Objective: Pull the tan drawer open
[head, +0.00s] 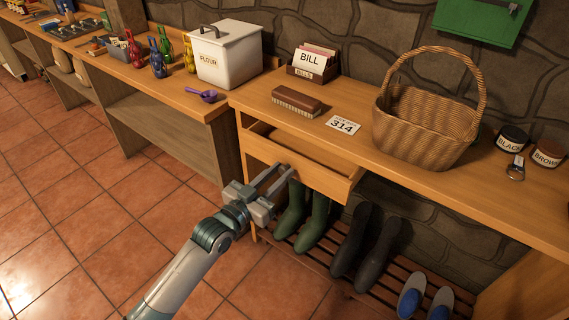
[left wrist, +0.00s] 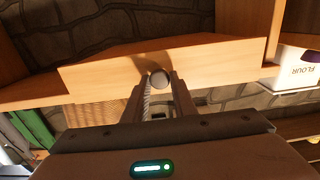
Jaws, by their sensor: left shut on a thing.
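The tan drawer (head: 318,178) sits under the right-hand wooden counter and stands partly open, its inside showing behind the front. In the left wrist view the drawer front (left wrist: 205,62) spans the upper middle. My left gripper (head: 279,181) is at the drawer front, shut on its round knob. The knob (left wrist: 159,79) shows grey between the two fingers (left wrist: 159,84) in the left wrist view. In the head view the fingers hide the knob. My right gripper is not in view.
On the counter (head: 350,152) are a brush (head: 297,101), a 314 card (head: 343,125), a bill box (head: 313,65) and a wicker basket (head: 425,120). Green boots (head: 313,222) and dark boots (head: 365,245) stand on a slatted rack below. Tiled floor (head: 100,220) is clear at left.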

